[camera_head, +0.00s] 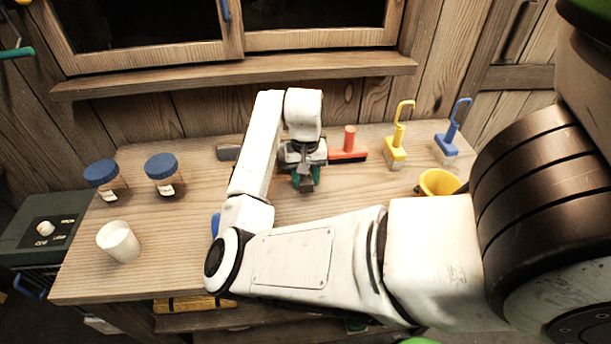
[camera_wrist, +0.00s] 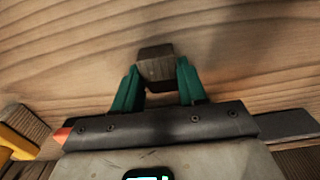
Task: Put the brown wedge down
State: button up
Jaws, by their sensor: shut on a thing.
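The brown wedge (camera_wrist: 156,66) is a small dark brown block between the green fingers of my gripper (camera_wrist: 157,80) in the wrist view. My gripper is shut on it. The wooden table top shows behind and around the wedge; I cannot tell whether the wedge touches it. In the head view my gripper (camera_head: 306,180) points down over the back middle of the table (camera_head: 330,215), and the wedge is hard to make out there.
A red-handled tool (camera_head: 349,145) lies right of my gripper. Yellow (camera_head: 396,148) and blue (camera_head: 447,143) tools and a yellow funnel (camera_head: 438,181) stand farther right. Blue-lidded jars (camera_head: 163,172) and a white cup (camera_head: 118,241) are at left. The table before my gripper looks clear.

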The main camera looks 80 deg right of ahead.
aim_at(305, 178)
jog(key=o, duration=1)
jog(key=shift+f, duration=0.1)
jog(key=shift+o, duration=0.2)
notch_tip(305, 178, up, 12)
dwell(0.4)
